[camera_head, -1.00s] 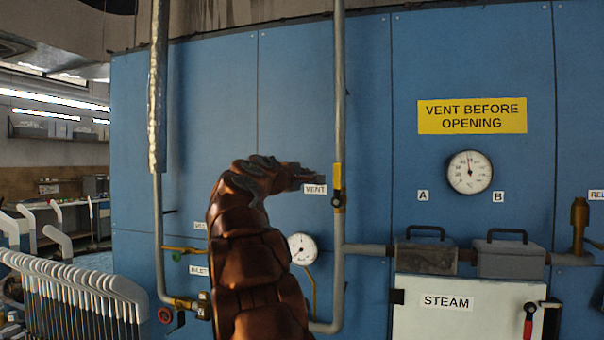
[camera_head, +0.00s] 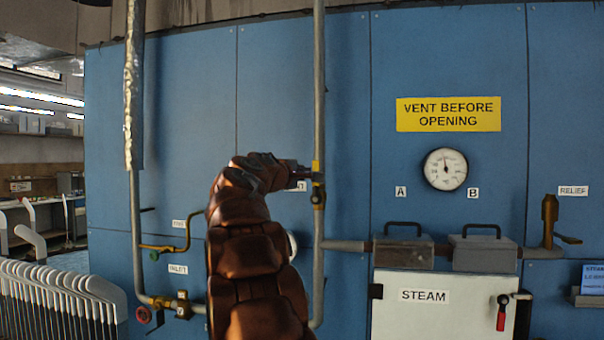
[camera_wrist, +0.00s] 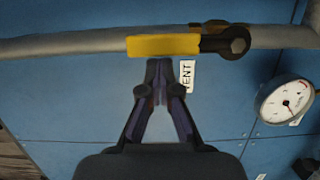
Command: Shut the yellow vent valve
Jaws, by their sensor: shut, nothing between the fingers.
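The yellow vent valve handle (camera_head: 317,166) lies in line with the grey vertical pipe (camera_head: 319,90), above the dark valve body (camera_head: 318,197). In the wrist view the yellow handle (camera_wrist: 163,46) runs along the pipe, with its pivot bolt (camera_wrist: 237,44) to the right. My gripper (camera_head: 306,172) is at the handle's left side in the head view. In the wrist view my gripper's fingertips (camera_wrist: 158,64) are together and empty, right at the handle's lower edge. I cannot tell whether they touch it. The VENT label (camera_wrist: 187,76) is beside the fingertips.
A pressure gauge (camera_head: 445,169) and a yellow VENT BEFORE OPENING sign (camera_head: 448,114) are on the blue panel. Two grey boxes (camera_head: 483,252) stand above the STEAM door (camera_head: 392,322). A brass relief valve (camera_head: 549,217) is at right.

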